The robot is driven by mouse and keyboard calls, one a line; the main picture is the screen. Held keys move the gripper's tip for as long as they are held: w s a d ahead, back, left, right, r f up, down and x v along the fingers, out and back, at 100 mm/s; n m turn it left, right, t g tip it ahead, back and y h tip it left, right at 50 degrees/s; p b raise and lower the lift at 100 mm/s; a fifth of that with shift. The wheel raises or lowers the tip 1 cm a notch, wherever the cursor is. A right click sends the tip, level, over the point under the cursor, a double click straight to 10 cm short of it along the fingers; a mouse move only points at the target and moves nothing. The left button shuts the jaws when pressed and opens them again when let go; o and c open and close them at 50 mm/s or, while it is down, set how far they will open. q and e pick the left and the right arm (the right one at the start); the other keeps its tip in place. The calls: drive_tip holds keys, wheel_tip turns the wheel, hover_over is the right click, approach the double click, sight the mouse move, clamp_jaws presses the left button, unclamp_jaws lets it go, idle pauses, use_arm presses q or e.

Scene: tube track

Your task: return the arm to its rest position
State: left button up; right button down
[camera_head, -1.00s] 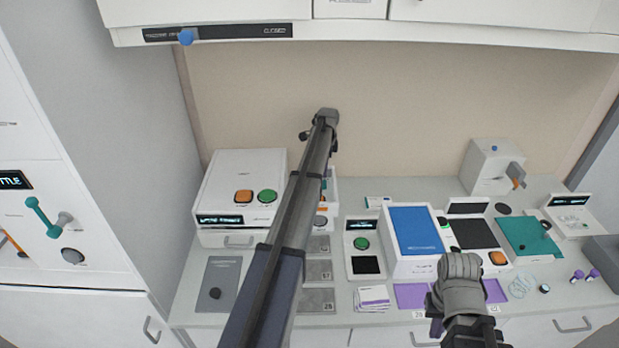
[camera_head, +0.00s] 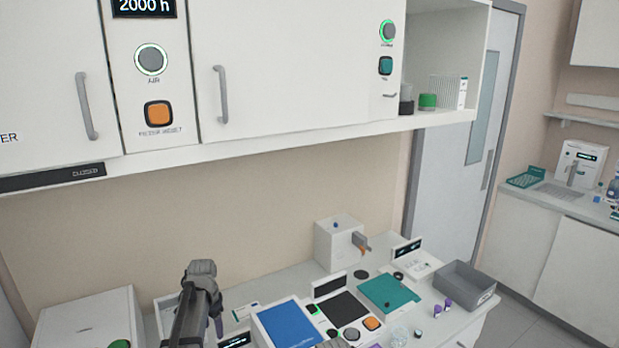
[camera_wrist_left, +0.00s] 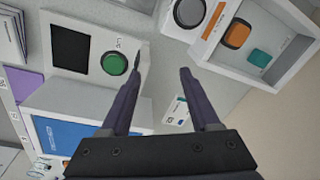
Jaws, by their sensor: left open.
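My left arm (camera_head: 196,305) rises from the bottom edge of the head view, left of the blue-topped device (camera_head: 288,325). Its grey end joint stands in front of the beige wall, and the fingertips cannot be made out there. In the left wrist view my left gripper (camera_wrist_left: 161,72) is open, with nothing between its two dark fingers. It is above the worktop, beside a panel with a green button (camera_wrist_left: 114,63). A small grey part at the bottom edge of the head view looks like the top of my right arm (camera_head: 335,344); its gripper is out of frame.
A wall cabinet (camera_head: 290,60) overhangs the bench. A white box (camera_head: 90,322) stands at the left, a white dispenser (camera_head: 338,244) at the back. A teal pad (camera_head: 388,292) and grey bin (camera_head: 466,285) are at the right. The wall space above the bench is clear.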

use_arm(q)
drive_tip(key=s+d+n, duration=0.3)
drive_tip(key=s+d, duration=0.3)
drive_tip(key=s, duration=0.5)
drive_tip(key=s+d+n, duration=0.3)
drive_tip(key=s+d, duration=0.3)
drive_tip(key=s, duration=0.4)
drive_tip(key=s+d+f+m+b, duration=0.1)
drive_tip(key=s+d+f+b, duration=0.1)
drive_tip(key=d, duration=0.3)
drive_tip(key=s+d+f+m+g+b, duration=0.1)
drive_tip(key=s+d+f+m, duration=0.1)
drive_tip(key=d, duration=0.4)
drive_tip(key=shift+s+d+g+y+b, duration=0.3)
drive_tip(key=shift+s+y+b, duration=0.1)
drive_tip(key=shift+s, duration=0.45)
